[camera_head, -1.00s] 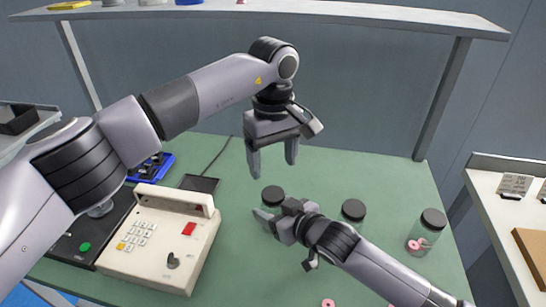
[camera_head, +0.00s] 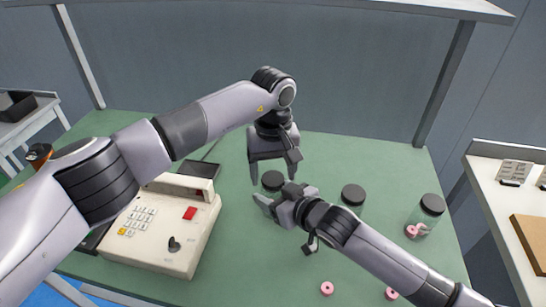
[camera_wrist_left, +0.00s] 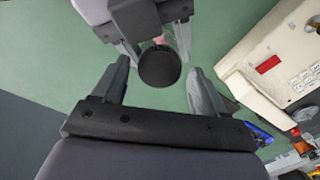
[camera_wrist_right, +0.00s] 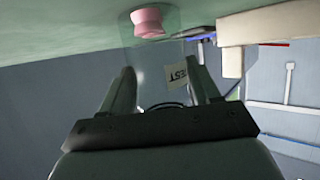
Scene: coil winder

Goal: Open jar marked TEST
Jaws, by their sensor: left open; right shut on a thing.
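The jar with the TEST label (camera_wrist_right: 178,77) is clear glass with a pink spool (camera_wrist_right: 148,22) inside. Its round black lid (camera_head: 272,181) shows in the head view, and also in the left wrist view (camera_wrist_left: 159,68). My right gripper (camera_head: 264,201) is shut on the jar's body from the side, below the lid. My left gripper (camera_head: 272,176) points down over the jar, open. In the left wrist view the lid lies between its two fingers (camera_wrist_left: 157,72), with gaps on both sides. The jar's lower part is hidden by my right gripper in the head view.
Two more black-lidded jars (camera_head: 353,195) (camera_head: 432,205) stand to the right; the far one holds pink spools. Loose pink spools (camera_head: 327,288) (camera_head: 391,293) lie at the front of the green table. A beige keypad machine (camera_head: 165,235) stands left. A shelf (camera_head: 400,9) spans the back.

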